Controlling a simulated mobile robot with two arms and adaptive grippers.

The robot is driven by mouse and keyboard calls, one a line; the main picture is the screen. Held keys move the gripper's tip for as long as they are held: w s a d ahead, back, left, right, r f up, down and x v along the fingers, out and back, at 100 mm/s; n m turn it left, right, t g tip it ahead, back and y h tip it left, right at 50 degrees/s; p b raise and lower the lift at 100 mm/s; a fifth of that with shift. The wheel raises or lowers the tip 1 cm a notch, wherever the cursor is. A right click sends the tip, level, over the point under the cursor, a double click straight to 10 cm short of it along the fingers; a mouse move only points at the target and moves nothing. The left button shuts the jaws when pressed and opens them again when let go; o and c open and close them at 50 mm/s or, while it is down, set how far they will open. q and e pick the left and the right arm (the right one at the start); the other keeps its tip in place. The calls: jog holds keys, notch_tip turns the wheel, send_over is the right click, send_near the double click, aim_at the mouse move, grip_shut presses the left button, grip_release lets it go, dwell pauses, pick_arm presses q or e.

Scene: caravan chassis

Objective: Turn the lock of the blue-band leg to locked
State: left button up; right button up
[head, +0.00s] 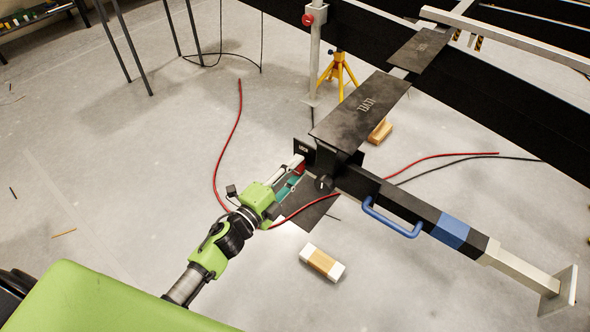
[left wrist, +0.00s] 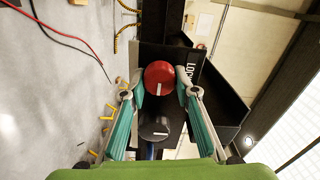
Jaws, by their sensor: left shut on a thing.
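The blue-band leg (head: 405,207) is a dark bar lying out toward the lower right, with a blue band (head: 450,231), a blue handle and a pale foot end. At its upper end is a dark plate with white lettering (head: 304,150), which also shows in the left wrist view. The lock is a red round knob (left wrist: 160,77) with a white mark pointing down in the left wrist view. My left gripper (left wrist: 160,92) is shut on the red knob, one teal finger on each side. In the head view, the gripper partly hides the knob. My right gripper is not in view.
A black knob (left wrist: 154,128) sits close to the red one, between my fingers. A yellow jack stand (head: 339,73) is behind. A white-and-wood block (head: 322,263) and red and black cables lie on the floor. The floor at left is mostly clear.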

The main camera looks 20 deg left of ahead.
pick_arm(q)
jog(key=o, duration=1.1)
jog(key=v, duration=1.2)
